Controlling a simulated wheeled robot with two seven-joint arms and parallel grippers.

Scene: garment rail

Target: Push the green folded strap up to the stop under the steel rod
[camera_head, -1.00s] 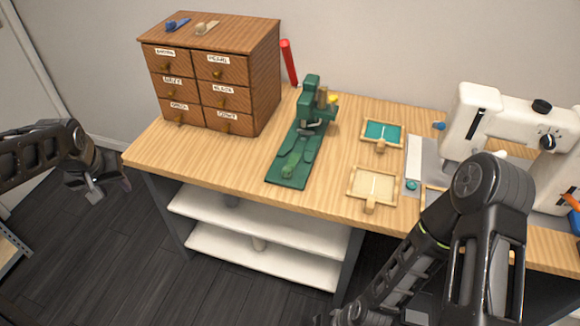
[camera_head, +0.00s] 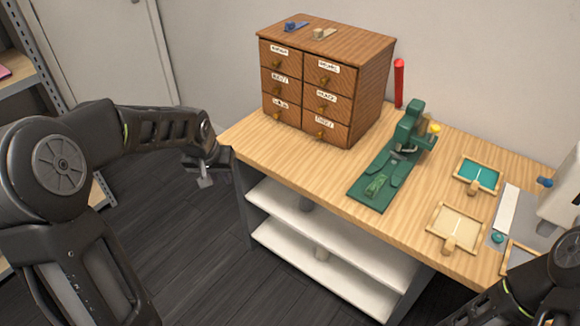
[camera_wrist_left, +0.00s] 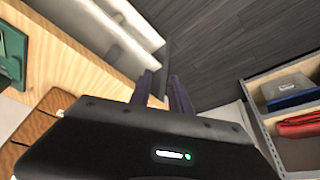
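A green press-like fixture (camera_head: 412,125) stands on the wooden table with a flat green base (camera_head: 368,201) reaching toward the front edge. A small lighter-green folded piece, apparently the strap (camera_head: 376,185), lies near the front end of that base. A greyish part, possibly the steel rod (camera_head: 405,148), sits low at the upright; the stop cannot be made out. My left gripper (camera_head: 205,178) is off the table's left end, well away from the strap. Its two fingers also show in the left wrist view (camera_wrist_left: 161,80), apart and empty. My right gripper is out of view.
Shallow trays (camera_head: 478,175) and a white machine (camera_head: 563,205) are to the right. White shelves (camera_head: 330,258) sit below the tabletop.

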